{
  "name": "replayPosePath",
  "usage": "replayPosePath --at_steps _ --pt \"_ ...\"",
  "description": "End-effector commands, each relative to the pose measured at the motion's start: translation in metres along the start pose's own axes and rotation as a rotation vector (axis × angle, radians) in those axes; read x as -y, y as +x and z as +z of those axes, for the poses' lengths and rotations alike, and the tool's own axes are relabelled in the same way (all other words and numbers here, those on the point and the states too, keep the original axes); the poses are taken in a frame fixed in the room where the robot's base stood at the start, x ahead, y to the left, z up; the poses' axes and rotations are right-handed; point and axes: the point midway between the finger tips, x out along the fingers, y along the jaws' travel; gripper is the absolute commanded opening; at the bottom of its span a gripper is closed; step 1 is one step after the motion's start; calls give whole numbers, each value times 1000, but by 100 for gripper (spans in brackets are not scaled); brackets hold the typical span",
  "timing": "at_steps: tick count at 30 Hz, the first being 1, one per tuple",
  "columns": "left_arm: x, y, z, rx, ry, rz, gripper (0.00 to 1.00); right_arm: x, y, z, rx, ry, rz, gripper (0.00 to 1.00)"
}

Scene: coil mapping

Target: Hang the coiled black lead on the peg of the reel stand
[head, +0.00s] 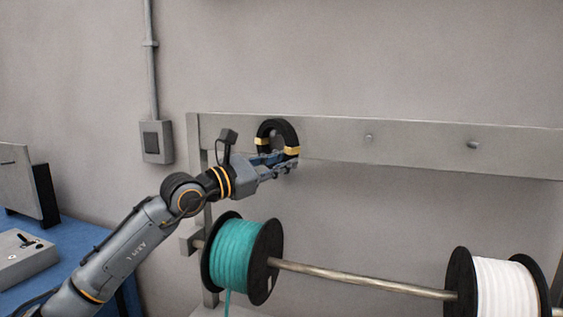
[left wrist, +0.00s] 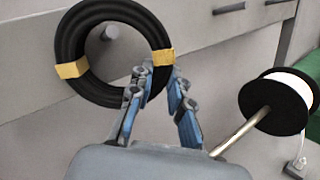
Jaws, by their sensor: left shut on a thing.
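The coiled black lead (head: 287,127), a ring with two yellow bands, stands upright against the rail (head: 335,146) of the reel stand. My left gripper (head: 284,164) is shut on its lower part. In the left wrist view the coil (left wrist: 148,28) fills the upper left, and the gripper (left wrist: 160,78) holds it near the right yellow band. A grey peg (left wrist: 108,32) shows inside the ring's opening; I cannot tell whether it passes through or stays behind. My right gripper is not in view.
Two more pegs, a middle one (head: 369,137) and a right one (head: 473,145), stand bare on the rail. Below are a teal reel (head: 237,254) and a white reel (head: 505,288) on a rod (head: 355,280). A blue table (head: 70,262) stands at left.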

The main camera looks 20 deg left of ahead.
Motion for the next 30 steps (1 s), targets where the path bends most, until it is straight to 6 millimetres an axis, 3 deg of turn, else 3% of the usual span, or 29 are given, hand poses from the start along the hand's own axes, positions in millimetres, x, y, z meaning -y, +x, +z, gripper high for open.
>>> replayPosePath --at_steps 7,8,12,23,30 --pt "1 1 -2 -5 -5 -3 0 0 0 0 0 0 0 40" --pt "1 1 -2 -5 -5 -3 20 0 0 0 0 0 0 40" --pt "1 0 -2 -4 -4 -2 45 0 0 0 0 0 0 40" --pt "1 -4 -2 -4 -3 -2 45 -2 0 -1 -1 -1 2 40" --pt "0 -44 -4 -7 -1 0 45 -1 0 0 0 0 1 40"
